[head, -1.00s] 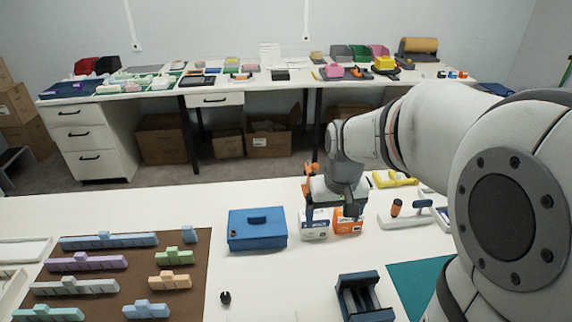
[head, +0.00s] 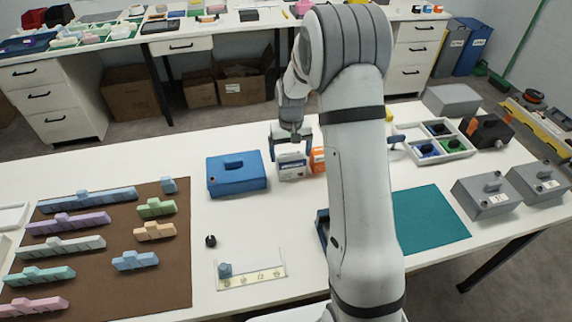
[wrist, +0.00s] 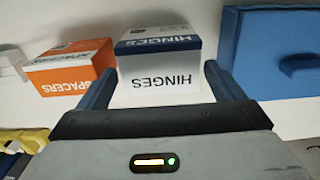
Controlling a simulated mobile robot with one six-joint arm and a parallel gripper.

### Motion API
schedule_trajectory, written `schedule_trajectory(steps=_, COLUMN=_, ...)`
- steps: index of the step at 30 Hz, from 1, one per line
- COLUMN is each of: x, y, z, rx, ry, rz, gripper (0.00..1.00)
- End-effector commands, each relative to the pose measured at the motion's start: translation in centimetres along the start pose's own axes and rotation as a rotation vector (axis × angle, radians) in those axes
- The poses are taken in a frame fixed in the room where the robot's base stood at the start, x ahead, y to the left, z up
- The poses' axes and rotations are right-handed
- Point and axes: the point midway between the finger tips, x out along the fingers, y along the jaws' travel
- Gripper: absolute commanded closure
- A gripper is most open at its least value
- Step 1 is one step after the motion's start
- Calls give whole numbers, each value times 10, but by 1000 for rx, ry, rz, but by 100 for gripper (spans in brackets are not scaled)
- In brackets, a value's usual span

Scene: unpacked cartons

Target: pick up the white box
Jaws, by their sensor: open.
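The white box (head: 291,168) stands on the white table, between the blue case and the orange box. In the wrist view the white box (wrist: 165,92) has a dark blue band at its top and the word HINGES on its faces. My gripper (head: 291,150) is open at the white box, with one blue finger toward each side of it. In the wrist view my gripper (wrist: 161,70) shows its two fingers flanking the box's front face with nothing gripped. Whether the fingers touch the box I cannot tell.
The orange SPACERS box (wrist: 72,70) stands close beside one finger. The blue case (head: 237,174) stands on the other side; it also shows in the wrist view (wrist: 270,55). A brown mat (head: 115,245) with coloured blocks lies left. A teal mat (head: 430,218) lies right.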

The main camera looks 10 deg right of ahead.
Motion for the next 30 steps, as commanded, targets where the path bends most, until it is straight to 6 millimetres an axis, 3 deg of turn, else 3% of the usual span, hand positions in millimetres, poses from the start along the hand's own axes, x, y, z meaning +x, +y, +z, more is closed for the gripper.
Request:
schedule_trajectory(steps=10, x=47, y=-1, z=3, rx=0, ry=-2, rz=0, gripper=12)
schedule_trajectory(steps=19, x=53, y=0, z=3, rx=0, ry=0, rz=0, gripper=12)
schedule_trajectory(steps=30, x=53, y=0, z=3, rx=0, ry=0, rz=0, gripper=41)
